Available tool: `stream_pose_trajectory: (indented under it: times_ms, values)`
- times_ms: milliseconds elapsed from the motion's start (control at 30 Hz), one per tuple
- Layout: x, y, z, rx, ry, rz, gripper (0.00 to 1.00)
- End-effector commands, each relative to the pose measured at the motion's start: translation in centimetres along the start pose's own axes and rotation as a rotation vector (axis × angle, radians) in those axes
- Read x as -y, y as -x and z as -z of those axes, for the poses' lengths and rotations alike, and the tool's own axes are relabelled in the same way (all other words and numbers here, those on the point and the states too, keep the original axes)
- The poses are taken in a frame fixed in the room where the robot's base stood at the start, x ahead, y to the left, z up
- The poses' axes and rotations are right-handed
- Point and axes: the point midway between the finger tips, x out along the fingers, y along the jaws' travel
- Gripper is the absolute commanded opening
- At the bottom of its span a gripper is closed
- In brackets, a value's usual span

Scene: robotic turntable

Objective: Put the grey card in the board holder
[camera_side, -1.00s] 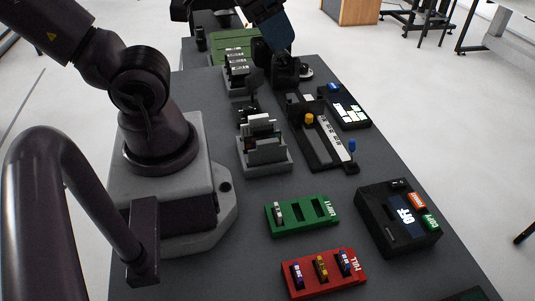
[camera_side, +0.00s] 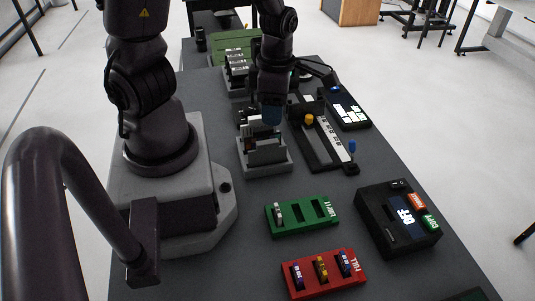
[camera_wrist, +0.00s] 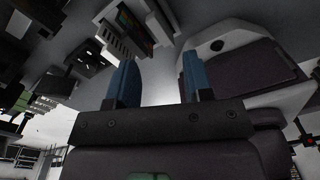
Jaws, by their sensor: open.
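A grey rack (camera_side: 265,167) stands mid-table in the side view, with several upright cards in it. A light grey card (camera_side: 262,146) shows among them, but I cannot tell it surely from its neighbours. The rack with its cards (camera_wrist: 125,38) also shows at the top of the wrist view. My gripper (camera_side: 270,121) points down just above and behind the rack, partly hiding the card tops. In the wrist view its two blue fingers (camera_wrist: 158,68) are apart with nothing between them. I cannot tell for sure which fixture is the board holder.
A long black fixture (camera_side: 338,160) with yellow and blue knobs lies right of the rack. A green tray (camera_side: 295,220), a red tray (camera_side: 315,281) and a black box marked OFF (camera_side: 390,235) are nearer the camera. Bare table lies between rack and green tray.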

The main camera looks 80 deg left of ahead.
Motion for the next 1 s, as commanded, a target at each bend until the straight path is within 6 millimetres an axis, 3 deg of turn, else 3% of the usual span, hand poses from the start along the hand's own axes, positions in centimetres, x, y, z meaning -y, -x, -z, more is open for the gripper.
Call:
stream_pose_trajectory:
  times_ms: [100, 267, 467, 1000]
  values:
    - [-0.3, 0.1, -0.3, 0.026, 0.230, -0.011, 0.47]
    - [-0.5, 0.0, -0.4, 0.034, 0.369, -0.016, 0.47]
    - [-0.5, -1.3, -0.4, 0.032, 0.391, -0.016, 0.47]
    - [-0.6, -7.0, -0.5, 0.032, 0.386, -0.015, 0.47]
